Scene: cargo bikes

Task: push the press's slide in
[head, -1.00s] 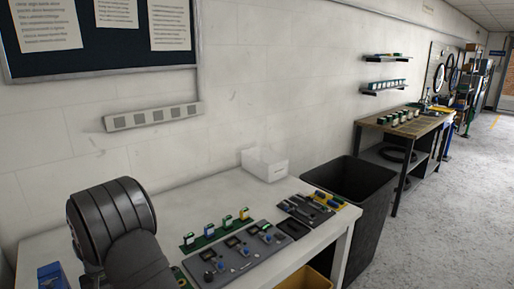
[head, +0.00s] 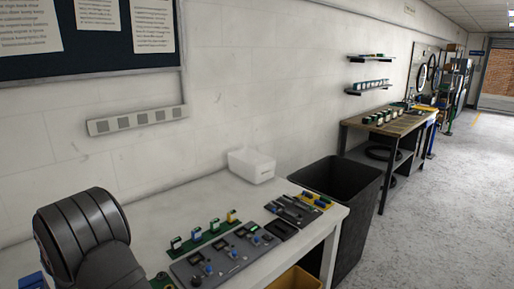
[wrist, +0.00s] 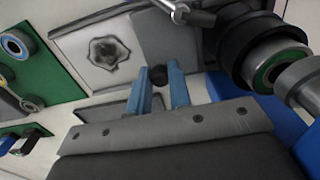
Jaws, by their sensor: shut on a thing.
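In the wrist view my gripper (wrist: 160,88) has its two blue fingers closed around a small dark knob (wrist: 158,75). The knob sits by a grey plate; whether it belongs to the slide I cannot tell. To the right is what looks like the press (wrist: 238,45), a black ring-shaped body. A grey cylinder with a green ring (wrist: 275,68) lies against it, with blue parts below. A metal rod (wrist: 185,12) runs at the top edge. In the head view my arm hides the press and the gripper.
The white bench (head: 150,215) holds a grey panel with knobs (head: 225,256), a green strip with several small parts (head: 208,234), a tool tray (head: 298,212) and a white box (head: 252,166). A black bin (head: 337,190) stands beside the bench. A green board (wrist: 40,70) lies left in the wrist view.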

